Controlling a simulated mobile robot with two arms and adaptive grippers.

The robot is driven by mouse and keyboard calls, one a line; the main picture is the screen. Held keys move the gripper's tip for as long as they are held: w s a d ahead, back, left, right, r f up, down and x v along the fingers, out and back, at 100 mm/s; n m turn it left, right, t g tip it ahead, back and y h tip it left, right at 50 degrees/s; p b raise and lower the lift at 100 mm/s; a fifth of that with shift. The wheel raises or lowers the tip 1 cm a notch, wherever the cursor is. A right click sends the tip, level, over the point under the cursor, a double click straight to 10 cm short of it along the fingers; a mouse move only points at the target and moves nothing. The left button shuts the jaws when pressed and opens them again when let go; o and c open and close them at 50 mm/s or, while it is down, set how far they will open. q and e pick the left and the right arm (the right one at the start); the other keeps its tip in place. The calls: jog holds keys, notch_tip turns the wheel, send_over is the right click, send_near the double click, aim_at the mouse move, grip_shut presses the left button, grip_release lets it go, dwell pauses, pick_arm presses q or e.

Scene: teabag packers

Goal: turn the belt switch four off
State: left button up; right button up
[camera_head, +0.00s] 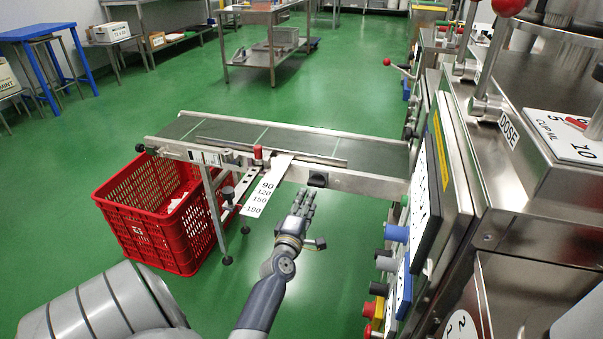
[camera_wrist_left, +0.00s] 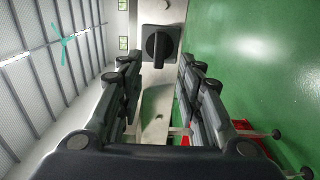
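The black belt switch (camera_head: 318,180) sits on the side rail of the conveyor belt (camera_head: 290,137), near its right end. In the left wrist view the switch (camera_wrist_left: 160,47) is a dark rotary knob with a raised grip on a pale metal plate. Whether it is on or off I cannot tell. My left gripper (camera_head: 303,198) is just in front of and below the switch, apart from it. In the left wrist view its fingers (camera_wrist_left: 160,68) are spread, with the knob beyond and between their tips. It is open and empty. My right gripper is not in view.
A red crate (camera_head: 165,228) stands below the belt's left end. A number scale plate (camera_head: 263,193) hangs from the rail left of my gripper. The steel machine (camera_head: 505,200), with several buttons and knobs, stands close on the right. Green floor (camera_head: 320,265) lies clear below.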

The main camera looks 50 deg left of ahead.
pick_arm(q)
jog(key=v, duration=0.5)
dwell(0.6)
